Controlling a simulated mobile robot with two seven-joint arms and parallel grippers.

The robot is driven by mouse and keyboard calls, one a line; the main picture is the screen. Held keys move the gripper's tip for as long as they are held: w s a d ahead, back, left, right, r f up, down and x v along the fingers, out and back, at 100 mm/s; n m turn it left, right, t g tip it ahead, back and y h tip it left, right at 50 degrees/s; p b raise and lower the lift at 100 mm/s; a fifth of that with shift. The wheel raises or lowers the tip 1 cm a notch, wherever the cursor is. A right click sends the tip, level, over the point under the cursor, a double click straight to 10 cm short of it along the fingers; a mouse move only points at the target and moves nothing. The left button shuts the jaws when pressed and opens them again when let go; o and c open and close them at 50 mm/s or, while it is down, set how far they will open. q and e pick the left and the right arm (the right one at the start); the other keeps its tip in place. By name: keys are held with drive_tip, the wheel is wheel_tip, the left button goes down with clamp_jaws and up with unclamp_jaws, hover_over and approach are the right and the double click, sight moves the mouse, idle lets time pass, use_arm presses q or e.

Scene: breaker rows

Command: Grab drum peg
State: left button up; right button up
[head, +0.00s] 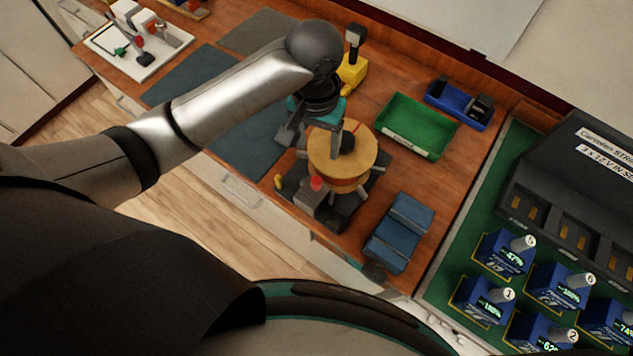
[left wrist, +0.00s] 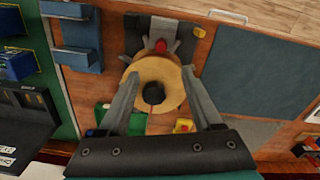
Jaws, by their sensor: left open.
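A round tan drum (head: 326,158) stands on a dark base (head: 338,212) on the wooden bench. Several short grey pegs (head: 374,169) stick out around its side, and a black hub (head: 347,141) is at its top. A red knob (head: 316,183) is at the near side of the base. My left gripper (head: 315,138) is open and points down over the drum. In the left wrist view the open left gripper (left wrist: 160,74) has one finger on each side of the drum (left wrist: 171,74), with nothing clearly held. Contact with a peg cannot be told. My right gripper is out of view.
A green tray (head: 436,131), a blue bin (head: 463,103) and a yellow tool (head: 353,72) stand behind the drum. A blue holder (head: 399,232) is to its right. Blue battery blocks (head: 484,300) stand on a green mat farther right. Dark mats (head: 190,75) lie flat at left.

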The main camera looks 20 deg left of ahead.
use_arm(q)
hover_over(317, 179)
wheel_tip(317, 179, down, 10)
drive_tip(key=shift+w+a+r+b, duration=0.15)
drive_tip(key=shift+r+b, duration=0.05)
drive_tip(key=shift+b, duration=0.15)
drive_tip(key=shift+s+f, duration=0.2)
drive_tip(key=shift+f, duration=2.55)
drive_tip(key=shift+c, duration=0.3)
clamp_jaws()
